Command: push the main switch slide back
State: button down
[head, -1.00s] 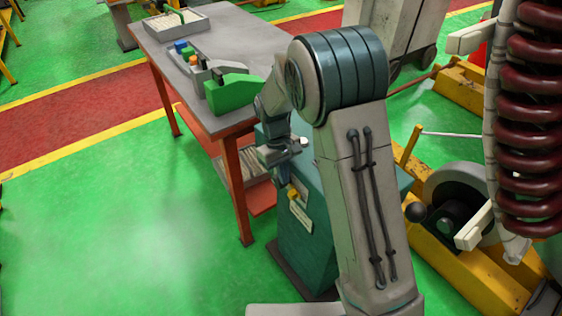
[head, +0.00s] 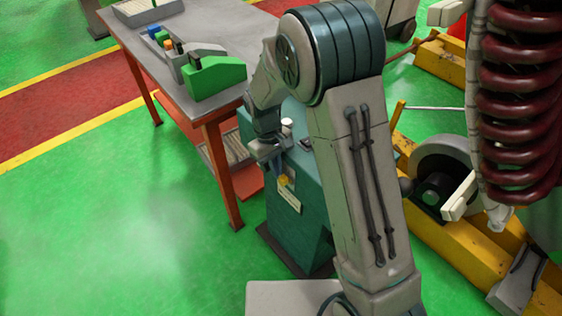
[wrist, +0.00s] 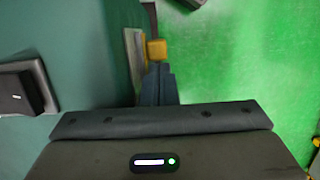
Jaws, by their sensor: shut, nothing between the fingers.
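The main switch slide is a small yellow knob (head: 284,181) on the front of the teal cabinet (head: 300,225). In the wrist view the yellow knob (wrist: 157,49) stands out from a pale plate (wrist: 134,60) on the cabinet's side wall. My gripper (wrist: 160,70) is shut and empty, its dark fingertips just at the near side of the knob. I cannot tell whether they touch it. In the head view my gripper (head: 272,158) is beside the cabinet, just above the knob, and its fingertips are hard to make out.
A black rocker switch (wrist: 25,88) sits on the cabinet at left in the wrist view. A grey table (head: 225,30) with red legs and a green block (head: 215,78) stands behind the cabinet. Yellow machinery (head: 450,230) lies to the right. Green floor at left is clear.

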jog(key=shift+s+a, duration=0.1)
jog(key=shift+s, duration=0.1)
jog(key=p+v, duration=0.7)
jog(key=v, duration=0.3)
jog(key=shift+w, duration=0.1)
dwell(0.5)
jog(key=s+d+r+m+t+y, duration=0.1)
jog(key=s+d+r+m, duration=0.1)
jog(key=s+d+r, duration=0.3)
jog(key=s+d+r+m+t, duration=0.1)
jog(key=s+d+r+m, duration=0.1)
jog(key=d+r, duration=0.4)
jog(key=s+d+r+m+t, duration=0.1)
jog(key=s+d+r, duration=0.1)
jog(key=s, duration=0.3)
jog(key=s+d+r+m+t, duration=0.2)
jog(key=s+d+r, duration=0.1)
jog(key=s, duration=0.3)
jog(key=shift+s+d+m+y, duration=0.3)
jog(key=shift+d+y, duration=0.05)
jog(key=shift+y, duration=0.05)
